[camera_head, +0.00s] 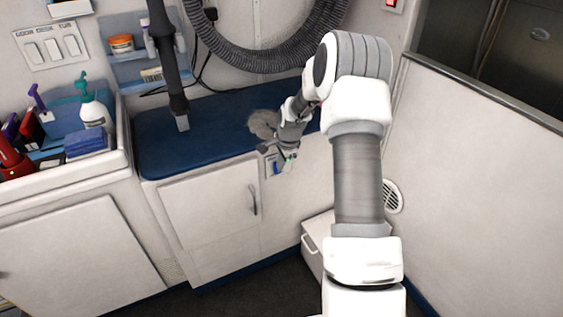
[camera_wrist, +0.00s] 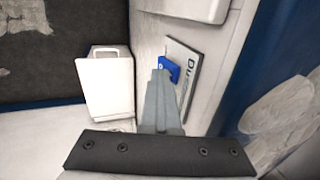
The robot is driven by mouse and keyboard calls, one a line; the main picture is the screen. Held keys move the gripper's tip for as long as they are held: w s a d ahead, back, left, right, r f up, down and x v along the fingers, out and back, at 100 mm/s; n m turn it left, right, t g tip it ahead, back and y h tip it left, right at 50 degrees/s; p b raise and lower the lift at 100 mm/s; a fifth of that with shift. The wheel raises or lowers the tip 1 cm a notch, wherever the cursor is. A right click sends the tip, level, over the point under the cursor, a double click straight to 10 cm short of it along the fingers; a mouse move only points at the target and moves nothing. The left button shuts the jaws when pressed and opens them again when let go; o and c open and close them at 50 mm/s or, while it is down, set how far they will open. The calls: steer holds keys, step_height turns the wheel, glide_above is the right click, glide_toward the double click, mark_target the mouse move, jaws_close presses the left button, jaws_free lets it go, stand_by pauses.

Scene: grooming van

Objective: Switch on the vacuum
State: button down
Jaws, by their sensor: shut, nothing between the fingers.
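A pale switch plate with dark lettering starting "Du" (camera_wrist: 186,60) is on the white cabinet front in the wrist view, with a blue rocker (camera_wrist: 172,69) on it. The plate shows small in the head view (camera_head: 267,166), partly behind my gripper. My gripper (camera_wrist: 160,76) is shut and empty, its grey fingertips over or right beside the blue rocker. I cannot tell whether they touch it. In the head view my gripper (camera_head: 287,160) is at the cabinet front below the counter edge. A grey ribbed vacuum hose (camera_head: 268,58) hangs coiled on the back wall.
A blue-topped counter (camera_head: 215,118) carries a grey clump of fur (camera_head: 263,123) and a dark wand (camera_head: 169,62). A white box with a handle (camera_head: 314,252) stands on the floor below. A tub with bottles (camera_head: 93,112) is at left, a white partition (camera_head: 480,150) at right.

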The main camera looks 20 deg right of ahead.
steer(key=shift+w+r, duration=0.1)
steer(key=shift+r+p, duration=0.55)
steer(key=shift+r, duration=0.1)
steer(key=shift+s, duration=0.2)
